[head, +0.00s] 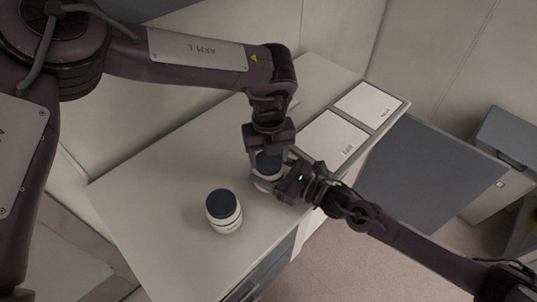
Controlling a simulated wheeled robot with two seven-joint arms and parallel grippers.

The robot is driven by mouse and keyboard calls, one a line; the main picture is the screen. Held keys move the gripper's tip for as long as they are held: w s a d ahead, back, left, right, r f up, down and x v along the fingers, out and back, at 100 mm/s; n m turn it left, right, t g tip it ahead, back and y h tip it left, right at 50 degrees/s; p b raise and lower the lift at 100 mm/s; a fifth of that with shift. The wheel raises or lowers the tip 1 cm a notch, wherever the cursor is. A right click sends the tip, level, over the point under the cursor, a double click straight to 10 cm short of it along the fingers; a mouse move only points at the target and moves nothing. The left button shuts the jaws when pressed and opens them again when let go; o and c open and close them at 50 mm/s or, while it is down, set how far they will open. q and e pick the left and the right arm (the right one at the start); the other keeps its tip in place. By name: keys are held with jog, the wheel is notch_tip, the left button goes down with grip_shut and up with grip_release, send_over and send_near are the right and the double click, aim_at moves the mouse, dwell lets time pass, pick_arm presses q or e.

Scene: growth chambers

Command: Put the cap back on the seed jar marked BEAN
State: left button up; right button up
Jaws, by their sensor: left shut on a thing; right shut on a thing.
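A white jar (262,184) stands on the bench near its front edge. My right gripper (271,181) reaches in from the right and is shut on this jar's body. A dark blue cap (267,162) is at the top of this jar. My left gripper (268,152) points down from above and is shut on the cap. Whether the cap touches the jar's rim is hidden by the grippers. A second white jar (226,224) with a dark cap (222,203) stands upright to the left and nearer. The jar markings are too small to read or hidden.
The pale bench top (150,200) is clear to the left. Two white labelled panels, one larger (333,137) and one smaller (370,104), lie along the bench's right part. A grey panel (420,180) and a grey box (505,150) are off to the right.

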pick_arm(q)
jog(key=shift+m, duration=1.2)
jog(key=o, duration=1.1)
jog(key=shift+r, duration=0.15)
jog(key=shift+r, duration=2.15)
jog(key=shift+c, duration=0.4)
jog(key=n, duration=0.1)
jog(key=r+n, duration=0.1)
jog(key=n, duration=0.1)
jog(key=shift+d+r, duration=0.1)
jog(key=shift+d, duration=0.05)
notch_tip(320, 180, up, 2)
jog(key=n, duration=0.5)
jog(key=shift+r+n, duration=0.15)
jog(key=shift+n, duration=0.15)
